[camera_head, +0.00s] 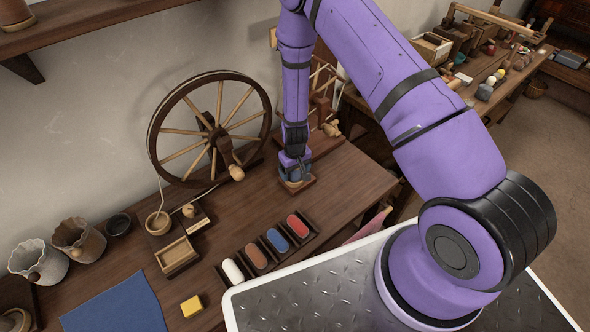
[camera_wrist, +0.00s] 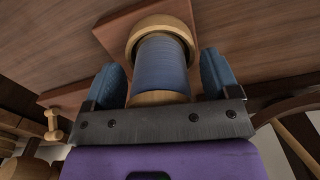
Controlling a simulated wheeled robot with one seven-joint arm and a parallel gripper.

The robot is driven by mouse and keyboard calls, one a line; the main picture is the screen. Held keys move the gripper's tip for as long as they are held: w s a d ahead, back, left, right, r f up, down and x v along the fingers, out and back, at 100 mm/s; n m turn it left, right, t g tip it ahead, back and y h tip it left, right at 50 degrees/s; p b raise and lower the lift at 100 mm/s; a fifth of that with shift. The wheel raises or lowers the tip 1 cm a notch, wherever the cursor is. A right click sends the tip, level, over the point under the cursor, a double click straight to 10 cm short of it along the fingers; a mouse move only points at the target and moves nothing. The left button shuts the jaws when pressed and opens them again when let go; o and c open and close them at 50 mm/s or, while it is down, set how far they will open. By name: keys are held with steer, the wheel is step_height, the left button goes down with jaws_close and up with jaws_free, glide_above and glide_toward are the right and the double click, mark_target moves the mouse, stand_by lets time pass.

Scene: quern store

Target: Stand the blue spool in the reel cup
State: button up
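The blue spool (camera_wrist: 162,66), blue-wound with a pale wooden end, is between the fingers of my gripper (camera_wrist: 164,78) in the wrist view. Its far end sits inside the round wooden rim of the reel cup (camera_wrist: 160,24), which is on a square wooden base. The spool looks upright in the cup; how deep it sits is hidden. Narrow gaps show between the spool and both blue fingertips, so my gripper is open around it. In the head view my gripper (camera_head: 296,177) points down over the cup's base (camera_head: 300,187), and hides most of spool and cup.
A spinning wheel (camera_head: 210,130) stands just left of my gripper. A tray (camera_head: 253,240) in front holds white, brown, blue and red rolls. A small bowl (camera_head: 157,223), an open wooden box (camera_head: 177,255), a yellow block (camera_head: 192,306) and a blue cloth (camera_head: 115,306) lie further left.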

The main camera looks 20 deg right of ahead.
steer(key=shift+r, duration=0.1)
step_height(320, 180, up, 13)
steer(key=shift+w+r, duration=0.1)
steer(key=s+d+r+t+y, duration=0.1)
steer(key=s+r, duration=0.2)
steer(key=r, duration=1.2)
steer(key=s+d+r+t, duration=0.2)
steer(key=s+r, duration=0.2)
steer(key=r, duration=1.1)
steer(key=s+d+r+m+t, duration=0.1)
steer(key=s+d+r, duration=0.1)
steer(key=s+r, duration=0.5)
steer(key=s+d+r+t+h, duration=0.1)
steer(key=s+r, duration=0.6)
steer(key=s, duration=0.8)
steer(key=shift+s+d+m, duration=0.15)
steer(key=shift+d+m, duration=0.25)
steer(key=shift+d, duration=0.05)
steer(key=shift+r, duration=0.1)
